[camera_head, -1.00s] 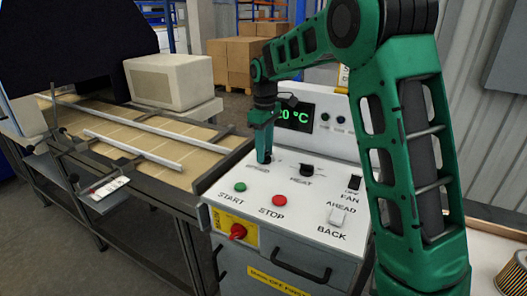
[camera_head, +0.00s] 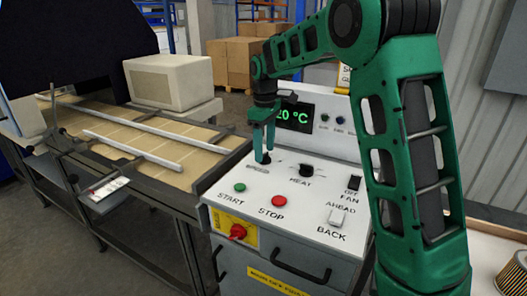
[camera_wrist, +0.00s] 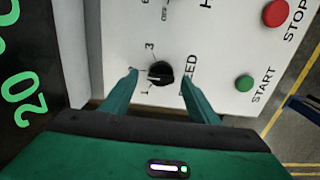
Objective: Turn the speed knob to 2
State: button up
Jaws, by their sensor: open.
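The black speed knob (camera_wrist: 161,73) sits on the white panel in the wrist view, beside the partly hidden SPEED label. Its pale pointer mark faces left, between the printed 1 and 3. The 2 is not readable there; a finger lies close to that spot. My gripper (camera_head: 264,158) is open, low over the panel's upper left. Its fingers also show in the wrist view (camera_wrist: 160,76), one on each side of the knob, with gaps. In the head view the fingers mostly hide the knob.
The heat knob (camera_head: 306,170) stands right of my gripper. The green start button (camera_head: 240,187), red stop button (camera_head: 279,201), fan switch (camera_head: 353,183) and ahead/back switch (camera_head: 337,217) share the panel. The display (camera_head: 295,116) rises behind. A conveyor (camera_head: 150,140) runs at left.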

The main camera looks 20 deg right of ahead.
aim_at(265, 153)
notch_tip(265, 153, up, 10)
dwell(0.4)
dwell(0.3)
